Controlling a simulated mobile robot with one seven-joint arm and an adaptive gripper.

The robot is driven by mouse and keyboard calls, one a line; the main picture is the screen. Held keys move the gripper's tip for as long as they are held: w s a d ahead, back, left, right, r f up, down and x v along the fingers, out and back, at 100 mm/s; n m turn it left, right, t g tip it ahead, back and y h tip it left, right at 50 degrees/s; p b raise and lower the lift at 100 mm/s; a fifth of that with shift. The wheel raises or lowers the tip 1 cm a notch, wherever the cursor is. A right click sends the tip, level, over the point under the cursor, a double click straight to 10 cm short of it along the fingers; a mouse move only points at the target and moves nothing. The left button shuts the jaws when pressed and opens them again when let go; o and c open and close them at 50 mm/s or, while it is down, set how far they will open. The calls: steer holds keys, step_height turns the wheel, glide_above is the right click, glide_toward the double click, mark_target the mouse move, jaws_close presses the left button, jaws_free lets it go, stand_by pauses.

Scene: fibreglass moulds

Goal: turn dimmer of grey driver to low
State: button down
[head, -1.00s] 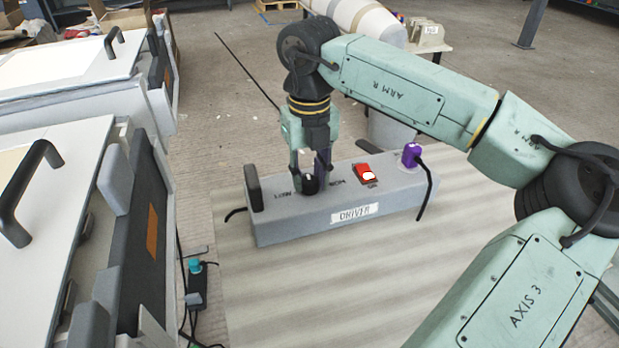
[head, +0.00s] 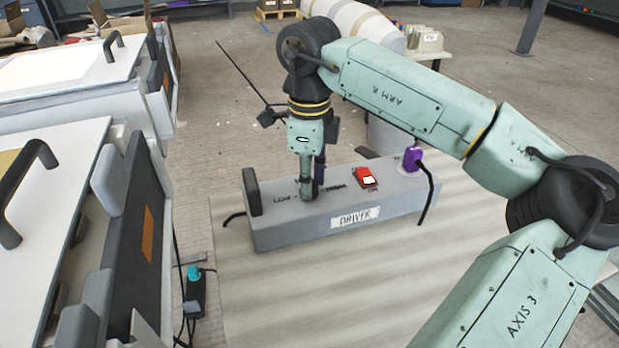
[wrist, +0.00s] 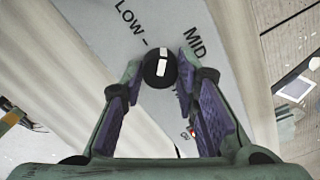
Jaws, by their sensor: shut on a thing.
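The grey driver (head: 285,232) is a long box on the floor mat, labelled DRIVER on its front. Its black round dimmer knob (wrist: 158,72) has a white pointer mark and shows between my fingertips in the wrist view. The mark points up in that view, between the printed LOW at upper left and MID at upper right. My gripper (head: 311,192) reaches straight down onto the driver's top and is shut on the knob. It also shows in the wrist view (wrist: 161,72). In the head view the fingers hide the knob.
A red rocker switch (head: 364,178) and a purple plug (head: 411,158) with a black cable sit on the driver's right half. A dark upright piece (head: 252,192) stands at its left end. Moulds with black handles (head: 28,180) stand at the left. The mat in front is clear.

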steer(key=n, duration=0.4)
steer(key=shift+n, duration=2.2)
steer(key=c, duration=1.2)
jaws_free()
steer(key=shift+c, duration=0.2)
step_height(320, 180, up, 12)
